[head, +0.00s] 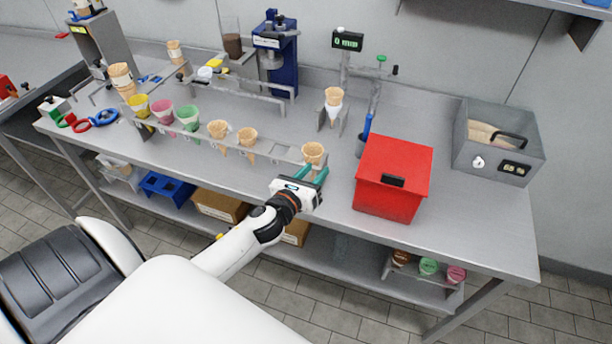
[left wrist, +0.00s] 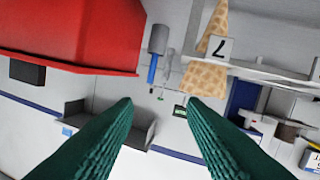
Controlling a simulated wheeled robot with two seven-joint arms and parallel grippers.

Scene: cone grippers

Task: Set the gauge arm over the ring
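The gauge stand (head: 345,75) rises at the back of the bench, with a dark display (head: 347,41) on top. A side piece with a green knob (head: 381,58) shows right of it; I cannot tell for certain which piece is the gauge arm. A waffle cone in a pale sleeve (head: 333,100) stands in a small metal holder before it; no ring there is clear. My left gripper (head: 311,174) is open at the rack's right end, beside a waffle cone (head: 312,153). This cone also shows in the left wrist view (left wrist: 205,76), near one fingertip, not between the fingers.
A red lidded box (head: 393,165) stands right of the gripper. A grey bin (head: 475,140) is at the back right. The rack (head: 275,150) carries several cones and coloured cups. Red, green and blue rings (head: 104,117) lie at the far left. The front right bench is clear.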

